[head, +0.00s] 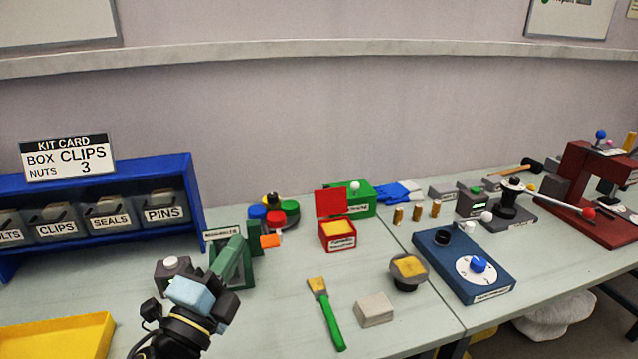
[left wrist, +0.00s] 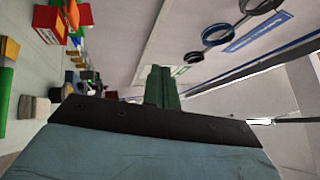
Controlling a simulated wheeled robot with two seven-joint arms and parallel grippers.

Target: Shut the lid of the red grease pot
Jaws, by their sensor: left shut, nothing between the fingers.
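The red grease pot (head: 337,244) stands on the table in the middle of the head view, with yellow grease showing inside. Its red lid (head: 331,202) is open and stands upright at the back edge. The pot also shows at the upper left of the left wrist view (left wrist: 46,34), turned sideways. My left gripper (head: 238,242) is to the left of the pot and apart from it. Its green fingers, also in the left wrist view (left wrist: 163,75), are together and hold nothing. My right gripper is not in view.
A green box (head: 356,206) stands close behind the pot. Coloured round pieces (head: 275,212) and a dark green labelled stand (head: 245,272) are to its left. A brush (head: 326,313), a grey block (head: 373,310) and a round pot (head: 408,272) lie in front. Table between stand and pot is mostly clear.

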